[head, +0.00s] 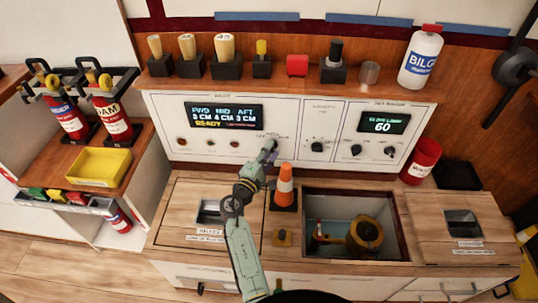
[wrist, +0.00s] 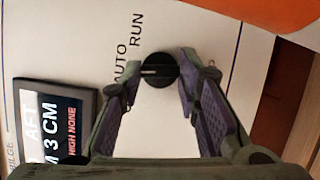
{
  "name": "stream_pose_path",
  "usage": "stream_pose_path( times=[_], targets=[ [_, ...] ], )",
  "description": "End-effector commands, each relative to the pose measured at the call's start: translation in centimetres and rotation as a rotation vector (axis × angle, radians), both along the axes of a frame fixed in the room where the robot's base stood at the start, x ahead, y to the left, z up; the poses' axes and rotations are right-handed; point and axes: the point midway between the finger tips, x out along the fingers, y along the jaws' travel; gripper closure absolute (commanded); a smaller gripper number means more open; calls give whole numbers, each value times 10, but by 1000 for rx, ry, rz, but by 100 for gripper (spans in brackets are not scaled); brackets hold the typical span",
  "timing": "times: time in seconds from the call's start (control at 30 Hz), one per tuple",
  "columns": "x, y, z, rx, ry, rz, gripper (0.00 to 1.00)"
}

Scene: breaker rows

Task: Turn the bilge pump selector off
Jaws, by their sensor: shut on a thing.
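The bilge pump selector is a round black knob (wrist: 158,70) on the white panel in the wrist view. A pale mark on it lies left to right in that view, in line with the AUTO label (wrist: 121,63). The RUN label (wrist: 137,34) is at its upper left. My gripper (wrist: 160,82) has one finger on each side of the knob and is shut on it. In the head view my gripper (head: 268,150) is at the panel, right of the bilge display (head: 224,116), and hides the knob.
An orange-and-white cone (head: 285,187) stands on the counter just right of my gripper. An open hatch (head: 398,235) with a yellow pump part lies right of it. More knobs and a display reading 60 (head: 384,122) are farther right.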

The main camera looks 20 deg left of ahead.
Motion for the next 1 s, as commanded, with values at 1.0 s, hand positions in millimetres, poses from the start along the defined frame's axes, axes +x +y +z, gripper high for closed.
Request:
stream_pose_path(
  times=[1.0],
  targets=[
    [0,-2,-6,-615,-177,0,98]
  ],
)
